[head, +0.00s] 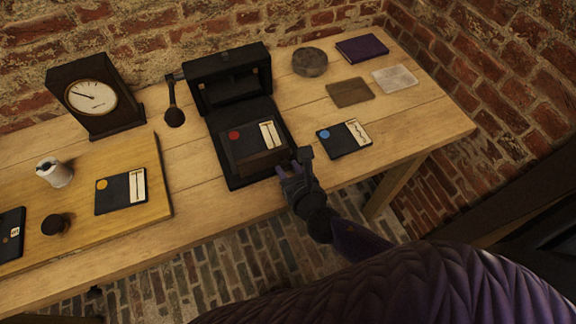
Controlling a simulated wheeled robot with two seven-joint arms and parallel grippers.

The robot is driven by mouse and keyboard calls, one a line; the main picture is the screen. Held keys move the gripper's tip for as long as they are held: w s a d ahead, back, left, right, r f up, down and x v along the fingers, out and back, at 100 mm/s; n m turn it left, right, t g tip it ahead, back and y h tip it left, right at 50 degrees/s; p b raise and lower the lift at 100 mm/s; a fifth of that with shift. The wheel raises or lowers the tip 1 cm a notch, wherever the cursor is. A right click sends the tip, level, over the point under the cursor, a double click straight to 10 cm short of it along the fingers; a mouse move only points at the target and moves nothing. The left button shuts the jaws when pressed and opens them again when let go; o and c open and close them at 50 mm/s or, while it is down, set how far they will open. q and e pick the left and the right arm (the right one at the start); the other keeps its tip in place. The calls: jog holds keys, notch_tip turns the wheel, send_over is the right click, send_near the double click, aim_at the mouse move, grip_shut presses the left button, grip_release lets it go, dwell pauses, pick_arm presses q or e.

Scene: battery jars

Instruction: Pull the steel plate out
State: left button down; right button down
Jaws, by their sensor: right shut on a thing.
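A black apparatus (227,80) with a raised back housing stands on the table. A dark plate with a red dot and a cream label (240,147) lies on its flat black bed. A dark brown bar (262,163) crosses the plate's near edge. I cannot tell whether the bar is part of the plate, nor which piece is steel. My right gripper (294,165) is shut at the right end of the bar, at the bed's near right corner. Its fingertips are small and dark, so the exact grip is unclear. My left gripper is out of view.
A blue-dot plate (344,138) lies right of the gripper. An orange-dot plate (121,191) lies on a wooden board (83,222) at left. A clock (95,97), a white cup-like item (54,172), a round grey disc (310,62) and a purple book (362,48) stand around.

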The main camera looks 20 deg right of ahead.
jog(key=shift+s+f, duration=0.1)
jog(key=c, duration=0.8)
grip_release()
jog(key=o, duration=0.4)
jog(key=shift+s, duration=0.2)
jog(key=shift+w, duration=0.1)
jog(key=p+v, duration=0.2)
jog(key=v, duration=0.8)
